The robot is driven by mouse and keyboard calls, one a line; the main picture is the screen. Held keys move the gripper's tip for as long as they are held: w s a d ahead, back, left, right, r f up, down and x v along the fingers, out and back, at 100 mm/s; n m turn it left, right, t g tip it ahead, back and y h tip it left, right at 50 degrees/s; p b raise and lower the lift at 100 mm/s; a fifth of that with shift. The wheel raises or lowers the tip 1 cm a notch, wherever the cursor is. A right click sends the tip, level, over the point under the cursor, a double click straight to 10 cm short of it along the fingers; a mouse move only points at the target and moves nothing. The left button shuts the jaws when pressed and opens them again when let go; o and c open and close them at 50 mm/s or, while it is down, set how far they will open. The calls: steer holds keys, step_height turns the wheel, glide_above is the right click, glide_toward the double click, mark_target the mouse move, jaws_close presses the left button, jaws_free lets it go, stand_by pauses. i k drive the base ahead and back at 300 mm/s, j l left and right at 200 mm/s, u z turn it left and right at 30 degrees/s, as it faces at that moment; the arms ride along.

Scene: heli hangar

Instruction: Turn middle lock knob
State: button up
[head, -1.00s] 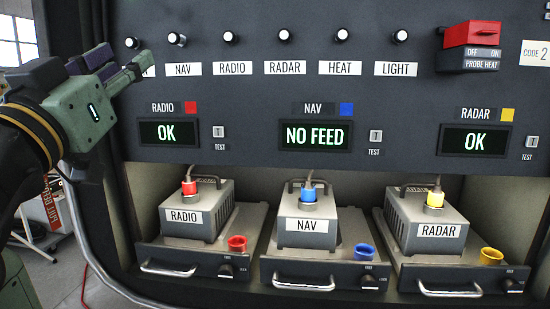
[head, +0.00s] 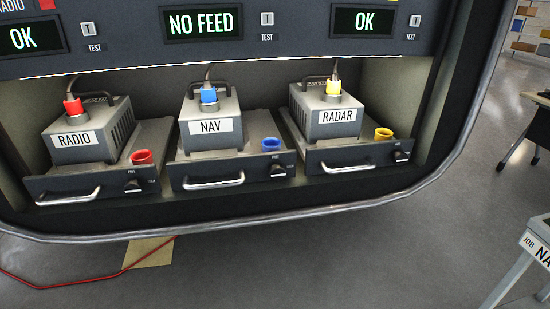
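The middle lock knob (head: 277,170) is a small dark knob with a light mark on the right of the NAV drawer front, beside the silver handle (head: 214,182). The NAV unit (head: 211,131) sits on the middle tray (head: 184,164), with a blue plug (head: 208,95) in its top. An empty-looking blue socket (head: 271,144) stands on the tray just above the knob. The NAV display (head: 201,23) reads NO FEED. The knob's exact setting is too small to read. My gripper is outside the head view now.
The RADIO unit (head: 90,138) and its drawer are on the left, the RADAR unit (head: 328,118) and its drawer on the right. A rounded metal rim (head: 270,222) runs below the drawers. A grey stand (head: 528,260) is at lower right. The floor between is mostly open.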

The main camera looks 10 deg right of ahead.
mark_target(277, 173)
steer(key=z, duration=1.35)
steer(key=k+z, duration=0.25)
steer(key=k, duration=0.35)
